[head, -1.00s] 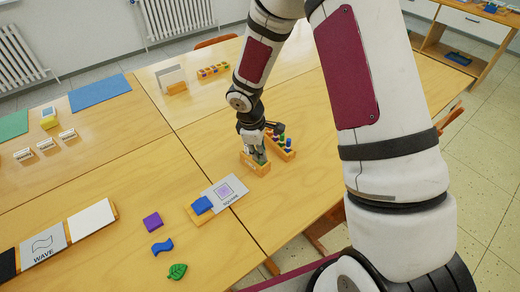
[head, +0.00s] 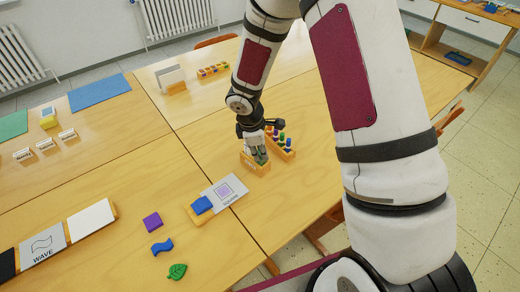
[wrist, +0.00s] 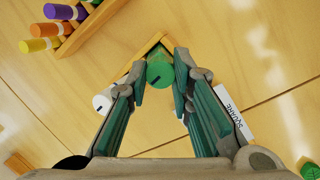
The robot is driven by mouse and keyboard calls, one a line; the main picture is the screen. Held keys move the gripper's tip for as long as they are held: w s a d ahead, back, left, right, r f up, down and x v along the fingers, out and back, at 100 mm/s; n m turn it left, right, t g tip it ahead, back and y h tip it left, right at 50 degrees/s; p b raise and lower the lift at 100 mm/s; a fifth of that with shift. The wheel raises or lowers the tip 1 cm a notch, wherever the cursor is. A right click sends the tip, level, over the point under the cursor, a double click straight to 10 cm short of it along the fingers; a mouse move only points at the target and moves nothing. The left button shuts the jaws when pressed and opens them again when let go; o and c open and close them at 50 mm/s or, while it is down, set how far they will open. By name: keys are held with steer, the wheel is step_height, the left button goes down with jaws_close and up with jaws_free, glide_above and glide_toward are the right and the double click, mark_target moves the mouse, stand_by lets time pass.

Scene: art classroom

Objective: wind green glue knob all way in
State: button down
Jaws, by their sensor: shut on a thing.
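The green glue knob (wrist: 159,74) is a round green top with a dark mark, seen from above in the wrist view. My gripper (wrist: 160,68) has one finger on each side of it and is shut on it. A white knob (wrist: 102,103) stands to its left, partly behind the left finger. Both are at a wooden holder (wrist: 150,47), mostly hidden by my fingers. In the head view my gripper (head: 255,150) points down at the wooden holder (head: 261,170) on the table. How deep the knob sits cannot be seen.
A wooden rack (head: 291,153) of coloured pegs stands close to the right of the holder; its purple, orange and yellow pegs show in the wrist view (wrist: 45,30). Table right of the rack is clear.

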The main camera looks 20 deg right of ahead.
steer(key=c, duration=1.4)
jaws_free()
steer(key=v, duration=1.2)
steer(key=shift+s+r, duration=0.1)
steer(key=s+d+r+m+t, duration=0.1)
steer(key=s+d+r+m, duration=0.1)
steer(key=s+r+m, duration=0.5)
steer(key=s+d+r+m+t, duration=0.15)
steer(key=s+r+m, duration=0.25)
steer(key=s+r, duration=0.7)
steer(key=s+r+m+t+y, duration=0.1)
steer(key=s+r+m+y, duration=0.1)
steer(key=s, duration=0.4)
steer(key=shift+a+r+m, duration=0.2)
steer(key=shift+a+m, duration=0.15)
steer(key=shift+m, duration=0.35)
